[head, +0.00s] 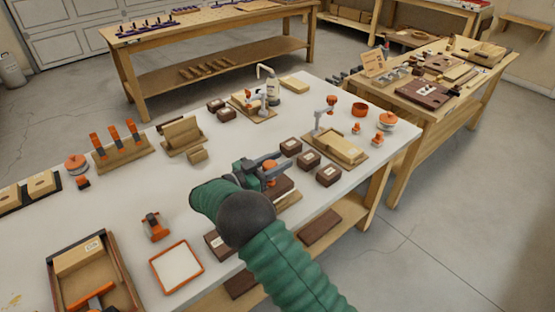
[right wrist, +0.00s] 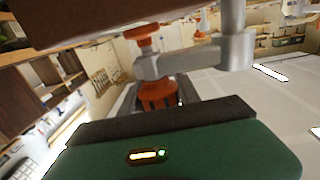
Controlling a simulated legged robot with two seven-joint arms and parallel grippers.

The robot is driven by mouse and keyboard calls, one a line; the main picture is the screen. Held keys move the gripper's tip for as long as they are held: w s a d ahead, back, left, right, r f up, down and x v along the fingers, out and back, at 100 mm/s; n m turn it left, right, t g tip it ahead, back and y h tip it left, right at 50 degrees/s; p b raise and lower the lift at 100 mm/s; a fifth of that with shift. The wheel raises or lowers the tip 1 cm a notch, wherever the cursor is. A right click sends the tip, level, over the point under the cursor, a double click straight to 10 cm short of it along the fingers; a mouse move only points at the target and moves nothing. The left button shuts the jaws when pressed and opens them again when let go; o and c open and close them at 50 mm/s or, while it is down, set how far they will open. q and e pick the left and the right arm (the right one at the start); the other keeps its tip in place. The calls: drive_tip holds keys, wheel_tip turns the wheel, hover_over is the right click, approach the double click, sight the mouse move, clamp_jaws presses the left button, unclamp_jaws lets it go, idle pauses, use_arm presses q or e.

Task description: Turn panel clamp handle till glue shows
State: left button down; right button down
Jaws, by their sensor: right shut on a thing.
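The panel clamp shows in the right wrist view as a grey metal body (right wrist: 190,60) with an orange top piece and a ribbed orange handle (right wrist: 158,93) below it. In the head view its orange part (head: 270,171) is at my right gripper (head: 266,168), which is shut on the handle. My left gripper is out of view.
Dark brown blocks (head: 309,158) stand close to the right of the gripper. Another clamp stands on a light wooden board (head: 343,150) farther right. An orange-rimmed tray (head: 177,267) and a wooden box (head: 119,270) lie at front left. The white bench top (head: 150,190) has free room left of the arm.

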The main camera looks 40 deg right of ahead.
idle(0.4)
drive_tip(key=c, duration=0.9)
unclamp_jaws()
drive_tip(key=shift+w, duration=0.1)
drive_tip(key=a, duration=1.7)
